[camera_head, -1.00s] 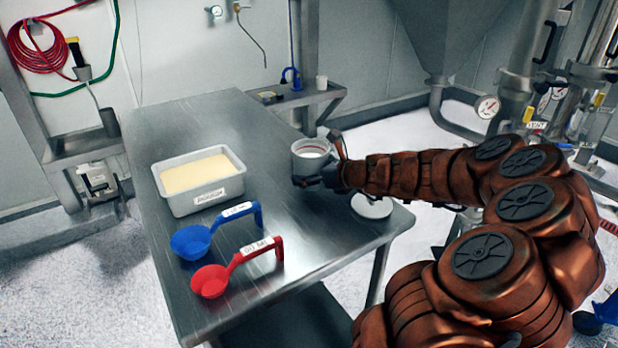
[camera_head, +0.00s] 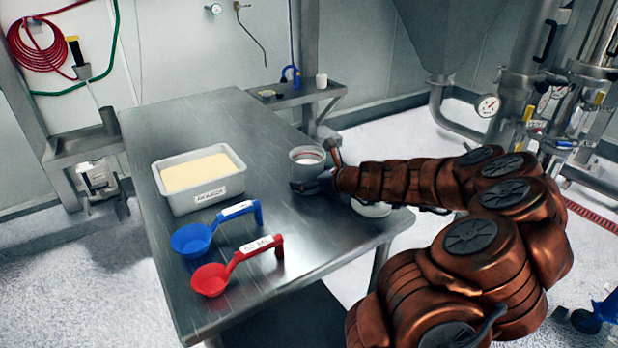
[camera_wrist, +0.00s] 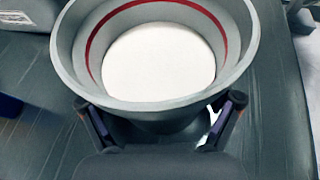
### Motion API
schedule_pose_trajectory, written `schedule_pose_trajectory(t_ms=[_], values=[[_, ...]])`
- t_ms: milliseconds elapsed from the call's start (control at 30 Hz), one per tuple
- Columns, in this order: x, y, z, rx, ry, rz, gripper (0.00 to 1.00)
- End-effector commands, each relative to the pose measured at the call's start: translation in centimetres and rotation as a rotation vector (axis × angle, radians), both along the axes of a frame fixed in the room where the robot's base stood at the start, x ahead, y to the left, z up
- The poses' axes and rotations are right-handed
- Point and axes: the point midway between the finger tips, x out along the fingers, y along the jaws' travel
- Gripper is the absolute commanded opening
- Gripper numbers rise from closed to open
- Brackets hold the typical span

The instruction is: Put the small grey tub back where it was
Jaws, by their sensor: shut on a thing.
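The small grey tub (camera_head: 306,164) is upright at the right part of the steel table, with a red line inside its wall and white contents. My gripper (camera_head: 318,183) is shut on it from the right side. In the wrist view the tub (camera_wrist: 160,100) fills the upper middle, and the fingers of my gripper (camera_wrist: 160,128) sit on both sides below its rim. I cannot tell whether the tub's base touches the table. A pale round disc (camera_head: 372,208) lies on the table near the right edge, partly hidden by my arm.
On the steel table (camera_head: 195,122) stand a grey bin (camera_head: 208,193) of pale powder, a blue scoop (camera_head: 200,236) and a red scoop (camera_head: 215,276). A small wall shelf (camera_head: 300,95) holds a white cup (camera_head: 321,80) and small items. The table's far part is clear.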

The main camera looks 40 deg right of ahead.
Motion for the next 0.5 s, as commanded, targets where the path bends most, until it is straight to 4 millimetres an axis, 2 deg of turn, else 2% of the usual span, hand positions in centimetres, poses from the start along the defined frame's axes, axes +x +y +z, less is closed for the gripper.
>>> schedule_pose_trajectory(t_ms=[67,100,200,500], values=[[0.00,0.02,-0.22,0.000,0.000,0.000,0.42],[0.00,0.02,-0.24,-0.001,0.000,0.000,0.92],[0.00,0.02,-0.21,-0.001,0.000,0.000,1.00],[0.00,0.01,-0.14,-0.001,0.000,0.000,1.00]])
